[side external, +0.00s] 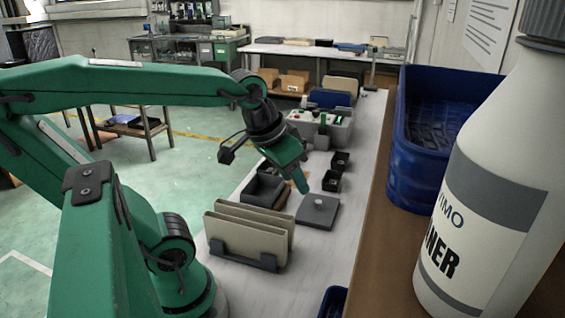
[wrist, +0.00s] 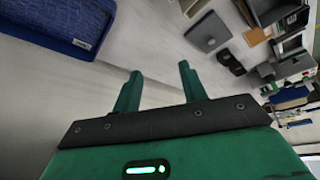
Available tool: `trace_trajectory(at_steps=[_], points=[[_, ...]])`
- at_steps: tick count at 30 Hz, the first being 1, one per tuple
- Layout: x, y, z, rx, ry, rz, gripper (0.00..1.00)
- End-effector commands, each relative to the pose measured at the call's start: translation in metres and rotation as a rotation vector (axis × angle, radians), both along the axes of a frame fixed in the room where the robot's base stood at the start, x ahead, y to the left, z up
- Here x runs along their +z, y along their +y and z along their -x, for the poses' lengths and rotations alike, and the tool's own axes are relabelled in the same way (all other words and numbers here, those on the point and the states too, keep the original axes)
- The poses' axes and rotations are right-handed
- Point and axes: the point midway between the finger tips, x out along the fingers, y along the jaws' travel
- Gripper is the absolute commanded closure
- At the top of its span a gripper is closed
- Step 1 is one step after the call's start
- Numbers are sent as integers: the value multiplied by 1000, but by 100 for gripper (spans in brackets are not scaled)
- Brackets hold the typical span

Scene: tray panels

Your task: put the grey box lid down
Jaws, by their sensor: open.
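The grey box lid (side external: 318,211) is a flat dark grey square with a round knob on top. It lies flat on the light table, to the right of the open grey box (side external: 263,189). In the wrist view the lid (wrist: 207,33) shows beyond and to the right of my fingertips, with nothing on it. My gripper (side external: 303,186) is just above and behind the lid in the side view. In the wrist view my gripper (wrist: 160,72) is open, with only bare surface between its fingers.
Two beige panels (side external: 248,235) stand in a dark rack in front of the box. Small black bins (side external: 336,172) and a grey device with buttons (side external: 322,128) stand behind. A blue crate (side external: 410,172) and a white cleaner bottle (side external: 490,190) stand at right.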

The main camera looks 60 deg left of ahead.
Motion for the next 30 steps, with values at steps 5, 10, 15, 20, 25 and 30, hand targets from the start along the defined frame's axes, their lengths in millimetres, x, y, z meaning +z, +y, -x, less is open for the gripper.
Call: trace_trajectory(at_steps=[5, 10, 15, 20, 25, 30], points=[[-5, -9, 19, -82, -45, -24, 58], [-7, -12, 26, -112, -59, -33, 58], [-8, -12, 26, -114, -59, -33, 58], [-8, -12, 26, -113, -59, -33, 58], [-6, -12, 25, -110, -58, -33, 30], [0, -6, 17, -89, -44, -34, 0]])
